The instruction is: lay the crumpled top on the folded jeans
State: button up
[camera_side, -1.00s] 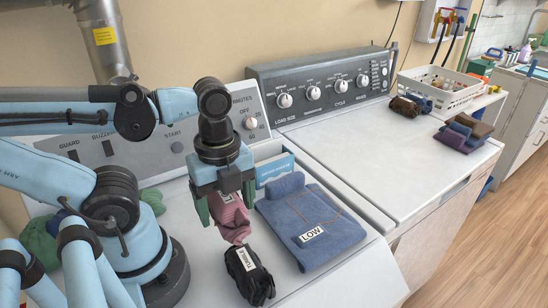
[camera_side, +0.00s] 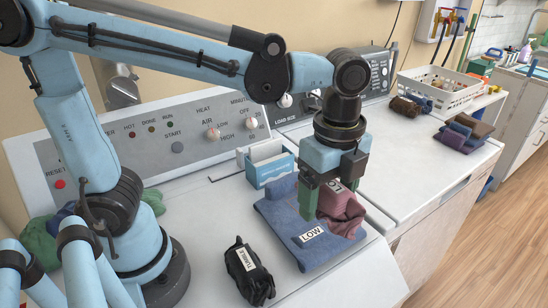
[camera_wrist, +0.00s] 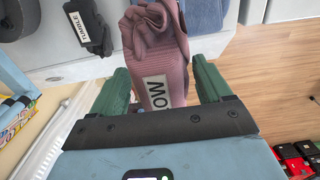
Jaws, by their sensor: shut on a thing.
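The crumpled top (camera_side: 343,212) is pink and bunched, with a white label. My gripper (camera_side: 330,188) has its green fingers on either side of the top and is shut on it. The top hangs in front of or over the right part of the folded jeans (camera_side: 280,222); I cannot tell whether it touches them. The jeans are blue, lie flat on the white machine top and carry a LOW label. In the wrist view the top (camera_wrist: 150,45) extends from between the fingers (camera_wrist: 160,88), with a strip of the jeans (camera_wrist: 206,14) behind it.
A black bundle labelled TUMBLE (camera_side: 248,274) lies left of the jeans. A blue box (camera_side: 270,172) stands behind them. A second machine on the right holds a brown rolled cloth (camera_side: 406,106), a folded stack (camera_side: 464,132) and a white basket (camera_side: 446,92). Its near top is clear.

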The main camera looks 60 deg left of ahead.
jog(key=shift+w+d+f, duration=0.25)
jog(key=shift+w+d, duration=0.7)
jog(key=shift+d, duration=0.05)
jog(key=w+a+f, duration=0.4)
jog(key=w+a, duration=0.1)
jog(key=w+a+f, duration=0.2)
jog(key=a+f, duration=0.1)
jog(key=shift+w+a, duration=0.25)
jog(key=shift+w, duration=0.05)
jog(key=shift+f, duration=2)
jog(key=shift+f, duration=0.1)
jog(key=o, duration=1.1)
